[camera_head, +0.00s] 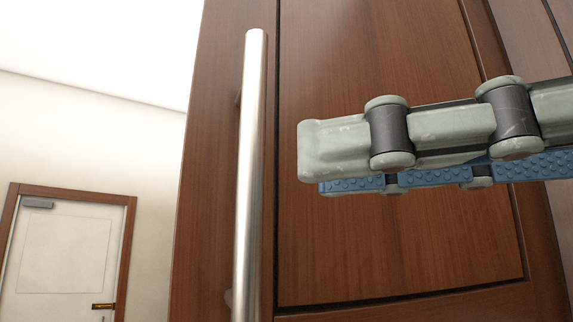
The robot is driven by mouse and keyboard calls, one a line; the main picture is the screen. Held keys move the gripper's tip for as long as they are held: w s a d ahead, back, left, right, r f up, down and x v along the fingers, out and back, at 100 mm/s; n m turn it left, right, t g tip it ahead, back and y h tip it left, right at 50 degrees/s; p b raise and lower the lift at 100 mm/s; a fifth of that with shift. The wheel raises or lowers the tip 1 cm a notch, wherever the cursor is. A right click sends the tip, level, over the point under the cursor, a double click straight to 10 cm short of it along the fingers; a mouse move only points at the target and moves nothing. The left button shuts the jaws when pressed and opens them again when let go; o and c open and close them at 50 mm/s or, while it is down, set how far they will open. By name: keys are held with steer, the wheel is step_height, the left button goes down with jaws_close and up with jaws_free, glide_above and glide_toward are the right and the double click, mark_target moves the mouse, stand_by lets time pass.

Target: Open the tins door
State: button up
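A large brown wooden door (400,245) with a recessed panel fills the middle and right of the view. A long steel bar handle (250,170) stands upright along its left side, tilted slightly in the picture. My gripper (325,163) reaches in from the right, its grey-green segments and blue studded pads in front of the door panel. Its tip is to the right of the handle and appears apart from it. The fingers overlap from this angle, so the gap between them is hidden. Nothing held shows.
A white door (68,250) with a brown frame and a brass-coloured handle stands in the pale wall (90,130) at the far left. More brown wood panelling (525,35) is at the right edge. No obstacle shows between the gripper tip and the bar.

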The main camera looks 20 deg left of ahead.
steer(key=d, duration=0.6)
steer(key=shift+s, duration=0.15)
stand_by(0.3)
